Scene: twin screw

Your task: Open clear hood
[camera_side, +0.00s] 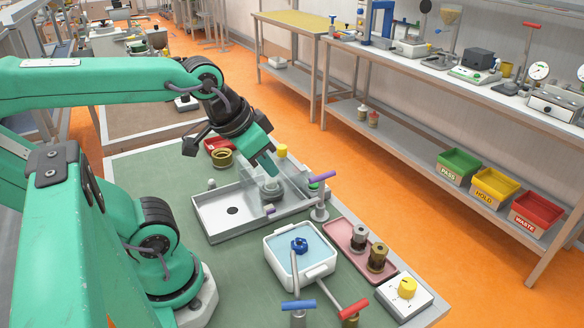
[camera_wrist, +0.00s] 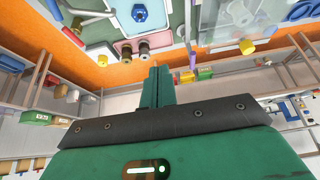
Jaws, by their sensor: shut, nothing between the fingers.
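The clear hood (camera_side: 297,174) is a see-through box at the right end of a shallow metal tray (camera_side: 214,228). A grey round fitting (camera_side: 271,190) shows at or behind its left side. Whether the hood is fully down or partly tilted is hard to tell. It also shows as a pale clear panel in the wrist view (camera_wrist: 222,32), at the upper right. My gripper (camera_side: 270,166) is shut and empty, pointing down at the hood's upper left side. Contact cannot be made out. In the wrist view my shut fingers (camera_wrist: 160,78) point up, left of the panel.
A purple-handled post (camera_side: 320,200) stands close to the hood's right. A white basin (camera_side: 301,262) with a blue knob sits in front. A pink tray (camera_side: 358,250) holds two cylinders. A brass ring (camera_side: 222,158) and red dish lie behind. Green mat is free at left.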

